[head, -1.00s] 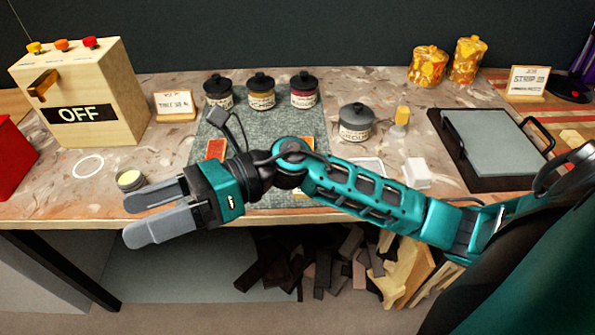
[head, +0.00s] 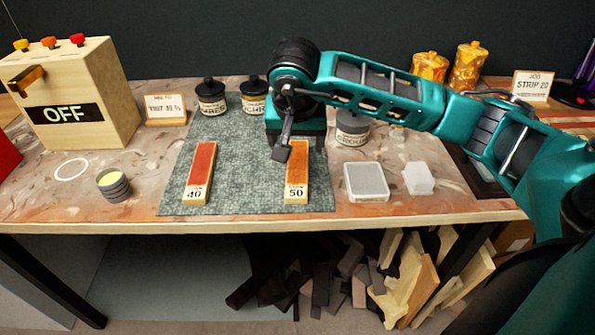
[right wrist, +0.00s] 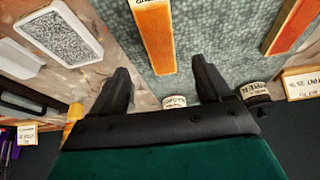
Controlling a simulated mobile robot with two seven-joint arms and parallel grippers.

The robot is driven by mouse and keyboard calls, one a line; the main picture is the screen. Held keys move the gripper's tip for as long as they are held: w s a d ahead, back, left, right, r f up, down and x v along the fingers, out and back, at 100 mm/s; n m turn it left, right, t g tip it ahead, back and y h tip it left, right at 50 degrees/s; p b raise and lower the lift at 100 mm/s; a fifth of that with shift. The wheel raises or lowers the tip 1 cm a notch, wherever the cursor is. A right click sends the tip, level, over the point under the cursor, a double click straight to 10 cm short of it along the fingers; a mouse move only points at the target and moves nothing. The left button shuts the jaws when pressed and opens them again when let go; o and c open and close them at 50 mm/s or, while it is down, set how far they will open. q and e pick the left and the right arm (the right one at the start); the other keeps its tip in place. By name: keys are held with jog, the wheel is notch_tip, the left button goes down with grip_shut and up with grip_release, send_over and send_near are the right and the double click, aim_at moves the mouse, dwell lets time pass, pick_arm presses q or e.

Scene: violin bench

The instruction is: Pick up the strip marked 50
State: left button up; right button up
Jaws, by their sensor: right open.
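The strip marked 50 (head: 296,178) is a wooden strip with an orange face, lying on the right part of the grey-green mat (head: 245,185), its number end towards me. My right gripper (right wrist: 162,70) is open and empty, above the mat near the strip's far end. The similar strip marked 40 (head: 200,170), redder, lies to the left on the mat. My left gripper is not in view.
Black-lidded jars (head: 211,98) stand along the mat's back, one partly behind my arm. A small round tin (head: 114,184) stands left of the mat. A white-framed grey pad (head: 366,181) and a white block (head: 419,178) lie to the right. The mat between the strips is clear.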

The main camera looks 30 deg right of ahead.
aim_at(298, 165)
jog(key=x, duration=0.2)
jog(key=shift+f, duration=0.35)
jog(key=x, duration=0.3)
jog(key=b+x, duration=0.1)
jog(key=shift+s+a+f, duration=0.25)
jog(key=shift+s+f, duration=0.05)
jog(key=shift+f, duration=0.05)
jog(key=shift+w+d+f, duration=0.1)
jog(key=shift+f, duration=0.1)
jog(key=shift+c, duration=0.2)
jog(key=c, duration=1.1)
jog(key=shift+c, duration=0.3)
jog(key=shift+r, duration=0.15)
